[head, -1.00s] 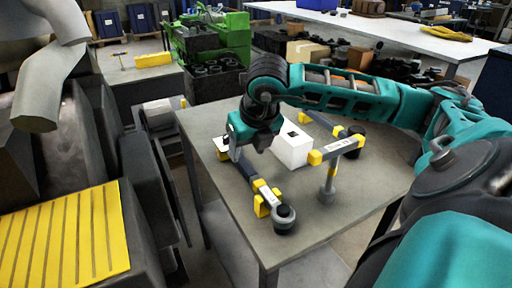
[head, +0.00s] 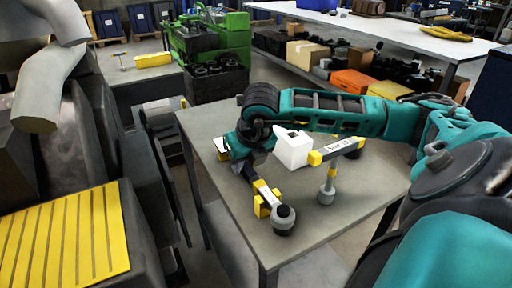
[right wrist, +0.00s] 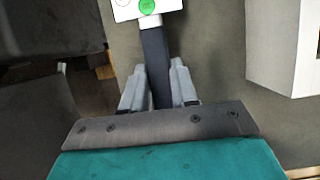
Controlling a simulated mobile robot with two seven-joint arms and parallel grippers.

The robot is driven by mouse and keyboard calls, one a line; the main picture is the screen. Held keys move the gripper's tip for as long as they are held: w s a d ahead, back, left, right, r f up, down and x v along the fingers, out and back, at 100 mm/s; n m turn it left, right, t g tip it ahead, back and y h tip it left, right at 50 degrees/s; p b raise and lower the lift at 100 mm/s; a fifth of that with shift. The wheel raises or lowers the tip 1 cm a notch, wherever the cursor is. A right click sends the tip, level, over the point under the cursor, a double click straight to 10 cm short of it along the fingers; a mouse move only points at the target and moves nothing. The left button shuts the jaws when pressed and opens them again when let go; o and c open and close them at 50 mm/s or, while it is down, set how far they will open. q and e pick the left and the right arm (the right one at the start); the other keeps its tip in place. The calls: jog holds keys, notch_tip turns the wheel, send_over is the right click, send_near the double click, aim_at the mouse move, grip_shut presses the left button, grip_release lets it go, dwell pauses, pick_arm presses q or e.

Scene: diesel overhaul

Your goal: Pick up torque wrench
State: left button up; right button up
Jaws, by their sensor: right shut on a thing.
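The torque wrench (head: 262,190) lies along the left side of the grey table, with a dark handle, a yellow collar and a dark round head (head: 284,219) at its near end. My right gripper (head: 246,170) reaches down over its handle, and its fingers are mostly hidden in the head view. In the right wrist view, my right gripper (right wrist: 157,92) is shut on the dark handle (right wrist: 156,58), one finger on each side. A white tag with a green dot (right wrist: 148,6) shows beyond the fingers. My left gripper is not in view.
A white box (head: 292,152) stands close to the right of my gripper. A T-shaped yellow and grey tool (head: 328,172) stands right of it. The table's front (head: 305,245) is clear. Grey machinery with a yellow ribbed panel (head: 65,240) is at left.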

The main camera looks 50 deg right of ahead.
aim_at(245, 164)
grip_shut()
jog(key=shift+r, duration=0.15)
notch_tip(245, 164, up, 20)
jog(key=p, duration=0.3)
dwell(0.5)
grip_release()
grip_shut()
